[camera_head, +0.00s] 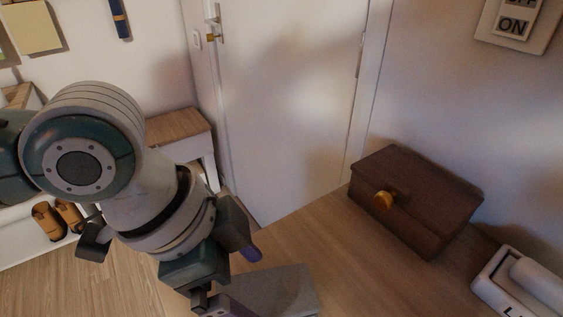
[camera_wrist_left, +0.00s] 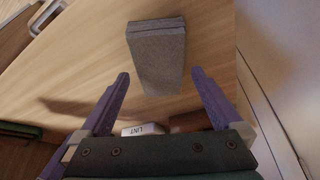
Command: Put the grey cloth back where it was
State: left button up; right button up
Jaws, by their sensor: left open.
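The grey cloth (camera_head: 283,291) is folded into a thick rectangle. It lies on the wooden tabletop (camera_head: 345,270) near the bottom of the head view, partly hidden by my left gripper. In the left wrist view the cloth (camera_wrist_left: 157,55) lies beyond the fingertips, roughly centred between them. My left gripper (camera_head: 238,279) is open and empty, with purple fingers; it also shows in the left wrist view (camera_wrist_left: 160,76). I cannot tell its exact height above the cloth. My right gripper is in neither view.
A brown wooden box (camera_head: 440,215) with a round knob stands right of the cloth. A white container (camera_head: 490,275), labelled LINT in the wrist view (camera_wrist_left: 142,130), sits at the lower right. A white door (camera_head: 290,90) stands behind. Tabletop between cloth and box is clear.

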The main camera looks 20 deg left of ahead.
pick_arm(q)
jog(key=p+v, duration=0.1)
jog(key=v, duration=0.7)
jog(key=s+d+n+t, duration=0.1)
jog(key=s+d+n, duration=0.1)
jog(key=d, duration=0.2)
jog(key=s+a+f+n+y, duration=0.2)
jog(key=s+a+n+y, duration=0.1)
jog(key=s+a+n, duration=0.5)
jog(key=shift+a+f+y, duration=0.25)
jog(key=shift+a+y, duration=0.15)
jog(key=shift+a, duration=0.4)
